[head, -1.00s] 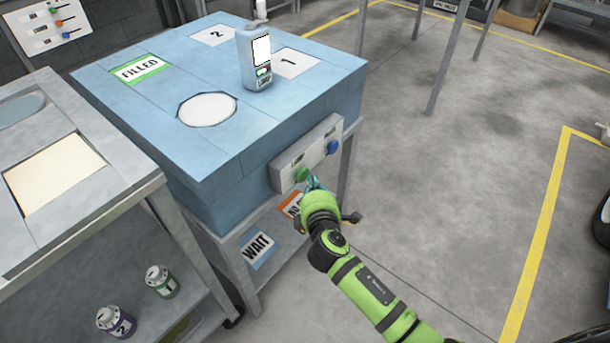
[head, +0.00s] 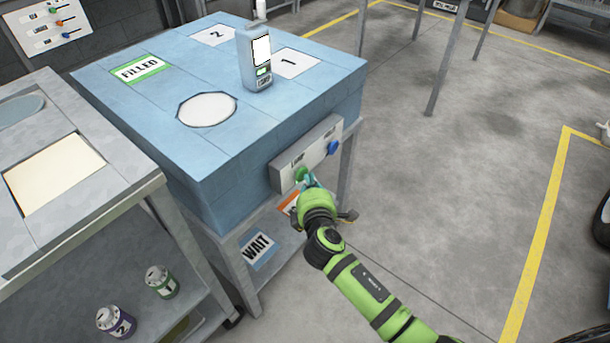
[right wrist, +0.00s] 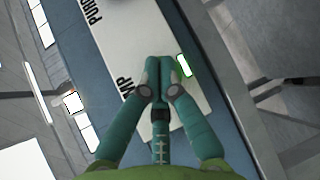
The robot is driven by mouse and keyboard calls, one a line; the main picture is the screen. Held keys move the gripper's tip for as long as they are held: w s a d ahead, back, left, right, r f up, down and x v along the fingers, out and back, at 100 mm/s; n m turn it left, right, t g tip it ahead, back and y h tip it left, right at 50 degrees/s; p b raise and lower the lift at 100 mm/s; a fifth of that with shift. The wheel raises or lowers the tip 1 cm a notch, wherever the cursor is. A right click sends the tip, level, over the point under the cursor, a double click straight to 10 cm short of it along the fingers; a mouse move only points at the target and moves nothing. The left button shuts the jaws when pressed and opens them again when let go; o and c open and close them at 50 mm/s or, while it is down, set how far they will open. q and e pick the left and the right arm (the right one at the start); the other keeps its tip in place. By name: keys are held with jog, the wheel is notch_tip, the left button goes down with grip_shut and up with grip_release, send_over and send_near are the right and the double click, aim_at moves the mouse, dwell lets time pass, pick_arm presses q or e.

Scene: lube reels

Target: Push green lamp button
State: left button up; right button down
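The green lamp button (head: 301,173) sits on the left part of a grey panel (head: 290,180) on the side of the blue table. A blue button (head: 333,147) sits to its right. My right gripper (head: 310,182) is at the panel, just below and beside the green button. In the right wrist view, its teal fingertips (right wrist: 160,64) are together, over the panel (right wrist: 133,40) beside partly covered lettering ending in "MP". My left gripper is out of view.
On the blue table (head: 150,110) stand a grey dispenser bottle (head: 254,60) and labelled pads. A grey cart (head: 105,205) with small bottles stands at left. An orange sign and a WAIT sign (head: 257,249) are below the panel.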

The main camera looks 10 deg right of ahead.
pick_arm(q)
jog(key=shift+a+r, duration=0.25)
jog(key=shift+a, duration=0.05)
pick_arm(e)
jog(key=shift+s+d, duration=0.25)
jog(key=shift+s, duration=0.1)
pick_arm(q)
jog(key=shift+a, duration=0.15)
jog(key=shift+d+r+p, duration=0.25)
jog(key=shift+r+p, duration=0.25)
jog(key=shift+p, duration=0.1)
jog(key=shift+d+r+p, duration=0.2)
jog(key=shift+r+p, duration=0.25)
jog(key=shift+p, duration=0.1)
pick_arm(e)
jog(key=s+d, duration=0.3)
jog(key=s, duration=0.1)
jog(key=shift+s+d, duration=0.35)
jog(key=shift+d, duration=0.05)
